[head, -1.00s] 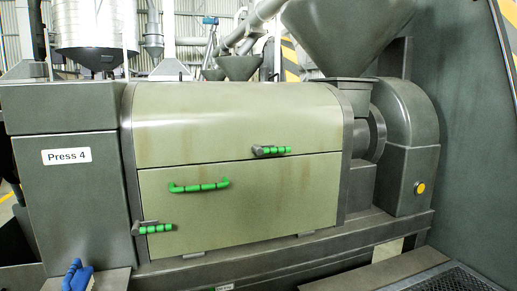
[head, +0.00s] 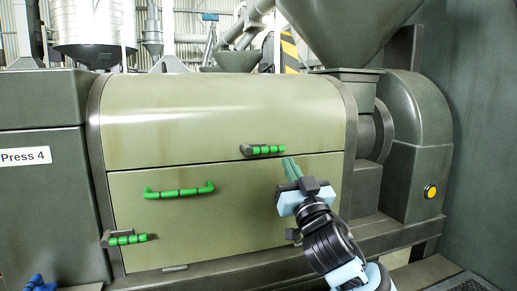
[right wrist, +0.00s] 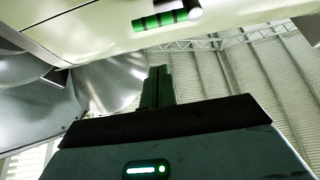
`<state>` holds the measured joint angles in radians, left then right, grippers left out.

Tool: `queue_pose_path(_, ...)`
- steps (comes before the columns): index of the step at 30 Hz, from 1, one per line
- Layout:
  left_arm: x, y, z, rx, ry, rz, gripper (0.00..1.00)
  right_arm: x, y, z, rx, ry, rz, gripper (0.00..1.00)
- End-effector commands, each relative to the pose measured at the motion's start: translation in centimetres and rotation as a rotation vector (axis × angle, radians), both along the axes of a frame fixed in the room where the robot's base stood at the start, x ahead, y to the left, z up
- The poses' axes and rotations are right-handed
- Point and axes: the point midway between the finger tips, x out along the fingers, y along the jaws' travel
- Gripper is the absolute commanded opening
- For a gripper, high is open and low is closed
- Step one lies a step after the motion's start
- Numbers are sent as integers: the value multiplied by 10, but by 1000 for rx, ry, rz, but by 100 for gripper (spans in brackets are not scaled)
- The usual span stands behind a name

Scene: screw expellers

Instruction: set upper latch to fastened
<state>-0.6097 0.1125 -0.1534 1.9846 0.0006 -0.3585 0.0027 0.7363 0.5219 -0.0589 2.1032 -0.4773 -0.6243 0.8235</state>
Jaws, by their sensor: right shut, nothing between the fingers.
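The upper latch (head: 264,150) is a green ribbed handle on a dark pivot at its left end. The closed fingers also show in the right wrist view (right wrist: 157,86).
A lower latch (head: 126,239) with a green grip sits at the lower left of the door. A green bar handle (head: 180,190) is fixed on the door. A hopper (head: 345,30) stands above right, and a yellow button (head: 430,191) is on the right housing.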

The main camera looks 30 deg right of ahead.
Motion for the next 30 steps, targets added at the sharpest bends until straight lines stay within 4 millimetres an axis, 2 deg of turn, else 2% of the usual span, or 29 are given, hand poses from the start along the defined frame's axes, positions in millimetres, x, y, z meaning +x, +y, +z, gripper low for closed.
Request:
queue_pose_path(4,0,0,0,0,0,0,0,-3,-3,14,3,-29,-7,0)
queue_pose_path(17,2,1,2,1,-5,-1,0,0,-4,17,3,-33,-7,0)
queue_pose_path(23,8,1,9,1,-22,0,0,17,-9,32,2,-36,-8,0)
queue_pose_path(30,15,1,19,1,-43,-1,0,49,-17,51,3,-36,-8,0)
